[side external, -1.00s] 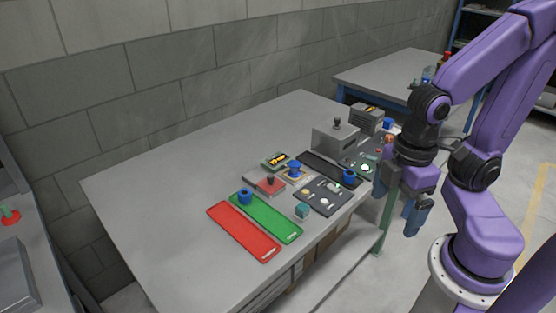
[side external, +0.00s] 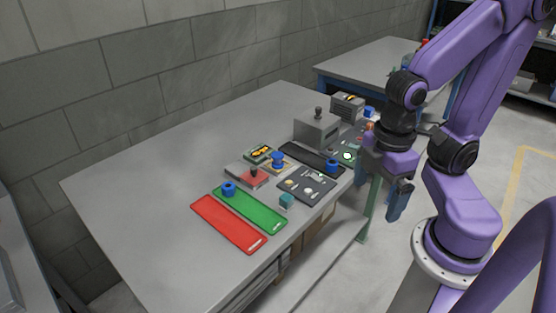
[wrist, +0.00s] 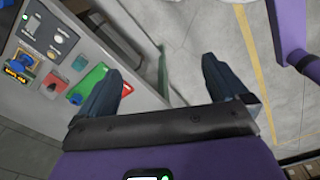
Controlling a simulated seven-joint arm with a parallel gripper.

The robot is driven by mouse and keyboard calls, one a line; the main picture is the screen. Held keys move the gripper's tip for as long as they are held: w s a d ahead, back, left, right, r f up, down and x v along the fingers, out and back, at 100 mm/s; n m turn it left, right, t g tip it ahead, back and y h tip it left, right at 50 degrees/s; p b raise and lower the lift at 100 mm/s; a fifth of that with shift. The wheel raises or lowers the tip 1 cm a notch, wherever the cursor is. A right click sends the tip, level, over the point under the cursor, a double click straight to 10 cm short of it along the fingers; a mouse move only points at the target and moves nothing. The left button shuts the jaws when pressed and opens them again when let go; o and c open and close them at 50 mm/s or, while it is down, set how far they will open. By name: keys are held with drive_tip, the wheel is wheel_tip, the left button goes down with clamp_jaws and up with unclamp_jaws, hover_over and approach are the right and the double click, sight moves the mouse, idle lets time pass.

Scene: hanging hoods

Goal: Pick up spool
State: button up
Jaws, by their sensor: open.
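Several blue, spool-shaped pieces are on the grey table; which one the task means I cannot tell. One blue spool (side external: 278,158) stands on a tan base mid-table. A second blue spool (side external: 228,188) is on the green mat (side external: 255,212). A third blue piece (side external: 332,164) is at the dark mat's near end. In the wrist view, a blue spool (wrist: 53,81) shows at the left, well outside the fingers. My gripper (side external: 382,205) hangs beyond the table's right edge, clear of the pieces.
A red mat (side external: 228,224) lies beside the green one. A grey box with a knob (side external: 316,130), a dark panel (side external: 306,187) and a teal cube (side external: 286,200) crowd the table's right side. The table's left part (side external: 140,180) is bare. A block wall stands behind.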

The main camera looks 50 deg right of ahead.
drive_tip(key=c, duration=0.5)
drive_tip(key=shift+o, duration=0.2)
